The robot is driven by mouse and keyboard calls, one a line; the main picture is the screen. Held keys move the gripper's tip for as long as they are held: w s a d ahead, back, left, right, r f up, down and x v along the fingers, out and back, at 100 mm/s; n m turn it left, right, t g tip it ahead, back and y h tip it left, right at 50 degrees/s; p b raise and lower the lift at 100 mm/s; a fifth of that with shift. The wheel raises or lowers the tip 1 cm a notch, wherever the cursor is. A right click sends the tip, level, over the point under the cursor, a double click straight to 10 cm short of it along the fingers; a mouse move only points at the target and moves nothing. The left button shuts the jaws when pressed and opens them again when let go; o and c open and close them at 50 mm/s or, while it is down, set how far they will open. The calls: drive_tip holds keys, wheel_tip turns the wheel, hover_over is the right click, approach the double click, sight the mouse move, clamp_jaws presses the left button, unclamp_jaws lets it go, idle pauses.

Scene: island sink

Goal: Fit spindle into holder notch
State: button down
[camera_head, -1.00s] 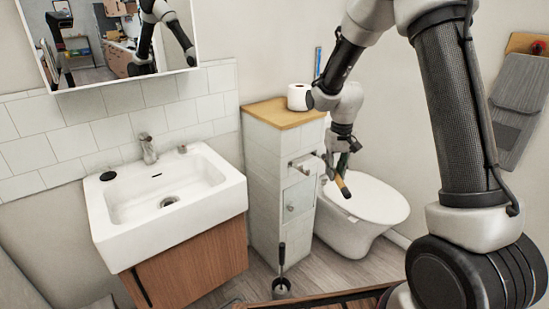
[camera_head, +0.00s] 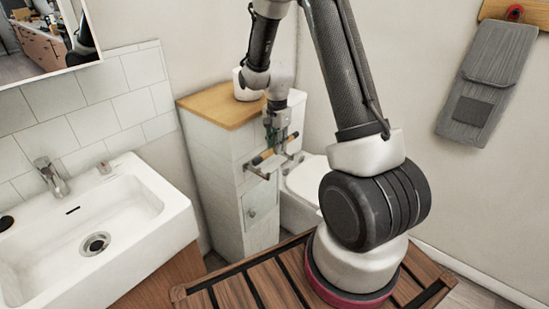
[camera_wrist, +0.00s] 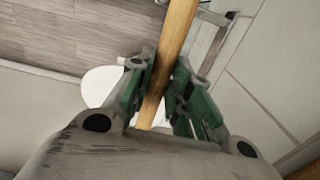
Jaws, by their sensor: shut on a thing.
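The spindle is a light wooden rod (camera_head: 262,157) beside the cabinet's right side. In the wrist view the rod (camera_wrist: 176,38) runs from the top edge down between the green fingers. My gripper (camera_head: 271,141) is shut on it; the wrist view shows the fingers (camera_wrist: 161,66) on both sides of the rod. The metal holder (camera_head: 254,170) juts from the cabinet side just below and left of the rod. Part of the holder (camera_wrist: 207,42) shows right of the rod in the wrist view. I cannot tell whether rod and holder touch; the notch is not clear.
The toilet (camera_head: 305,182) stands behind and right. The sink (camera_head: 125,215) is at left.

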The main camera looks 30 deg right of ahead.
drive_tip(key=shift+f, duration=2.85)
drive_tip(key=shift+f, duration=0.1)
drive_tip(key=c, duration=1.3)
unclamp_jaws()
wheel_tip(320, 180, up, 12)
drive_tip(key=shift+r, duration=0.1)
drive_tip(key=s+a+r+n+t, duration=0.1)
drive_tip(key=s+r+n, duration=0.2)
drive_tip(key=s+r, duration=0.35)
drive_tip(key=s+r+n+t, duration=0.1)
drive_tip(key=s+r+n, duration=0.25)
drive_tip(key=r, duration=0.55)
drive_tip(key=s+r+n+t, duration=0.1)
drive_tip(key=s+r+n, duration=0.1)
drive_tip(key=s, duration=0.6)
drive_tip(key=s+r+n+t, duration=0.1)
drive_tip(key=s+r+n, duration=0.2)
drive_tip(key=s+n, duration=0.2)
drive_tip(key=shift+s+a, duration=0.45)
drive_tip(key=shift+s, duration=1.3)
